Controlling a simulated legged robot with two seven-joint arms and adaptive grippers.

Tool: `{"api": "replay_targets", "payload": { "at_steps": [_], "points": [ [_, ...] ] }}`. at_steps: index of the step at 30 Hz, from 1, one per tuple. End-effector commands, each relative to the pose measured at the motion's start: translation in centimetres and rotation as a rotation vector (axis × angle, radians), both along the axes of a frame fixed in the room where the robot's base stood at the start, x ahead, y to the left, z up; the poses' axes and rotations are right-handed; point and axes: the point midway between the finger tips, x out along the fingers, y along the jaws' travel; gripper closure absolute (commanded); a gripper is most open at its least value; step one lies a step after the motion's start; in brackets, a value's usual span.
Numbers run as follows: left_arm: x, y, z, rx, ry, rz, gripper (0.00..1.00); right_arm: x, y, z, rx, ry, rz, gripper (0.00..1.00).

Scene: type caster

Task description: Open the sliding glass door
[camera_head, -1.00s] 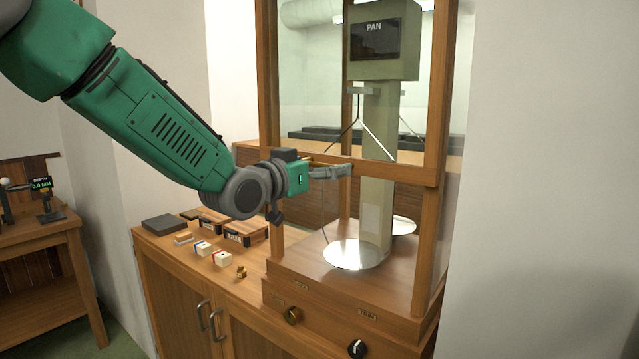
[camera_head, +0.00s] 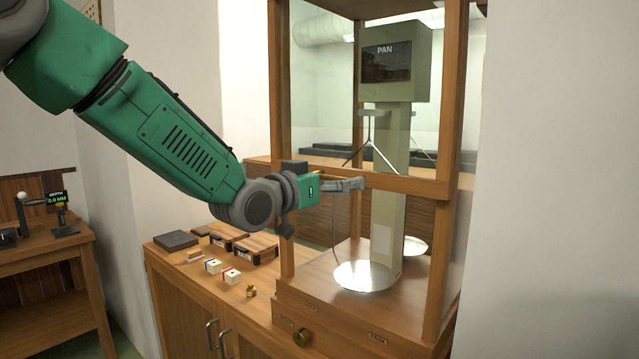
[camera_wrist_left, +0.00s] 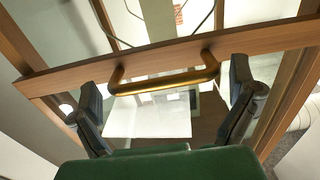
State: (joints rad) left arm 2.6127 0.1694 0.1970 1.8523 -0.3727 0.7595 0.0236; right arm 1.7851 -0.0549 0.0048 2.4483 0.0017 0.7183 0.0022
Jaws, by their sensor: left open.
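The sliding glass door is the front pane of a wooden balance case, with a wooden bottom rail (camera_head: 400,182) that also shows in the left wrist view (camera_wrist_left: 260,40). A brass bar handle (camera_wrist_left: 165,84) is fixed to this rail. My left gripper (camera_head: 350,185) is at the rail in the head view. In the left wrist view my left gripper (camera_wrist_left: 170,100) is open, with one finger on each side of the handle, near its ends. I cannot tell whether the fingers touch it. The handle is mostly hidden in the head view. My right gripper is not in view.
Inside the case stand a grey-green column with a PAN display (camera_head: 387,62) and a shiny round pan (camera_head: 365,277). Small blocks (camera_head: 232,276) and wooden boxes (camera_head: 256,249) lie on the cabinet top left of the case.

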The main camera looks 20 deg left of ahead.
Motion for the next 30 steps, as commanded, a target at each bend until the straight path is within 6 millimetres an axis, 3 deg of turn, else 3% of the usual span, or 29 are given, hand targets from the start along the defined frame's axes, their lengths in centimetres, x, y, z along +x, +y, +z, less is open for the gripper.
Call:
{"api": "replay_targets", "payload": {
  "at_steps": [16, 21, 30],
  "points": [
    [-9.2, 3.5, 0.0, -0.002, -0.002, 0.001, 0.00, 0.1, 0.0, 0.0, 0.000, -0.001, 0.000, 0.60],
    [-10.4, 4.0, -0.1, -0.002, -0.002, 0.001, 0.00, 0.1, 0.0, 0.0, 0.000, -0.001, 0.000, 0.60],
    [-10.6, 4.0, -0.1, -0.001, -0.001, 0.001, 0.00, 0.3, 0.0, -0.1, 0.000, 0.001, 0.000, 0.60]
  ]
}}
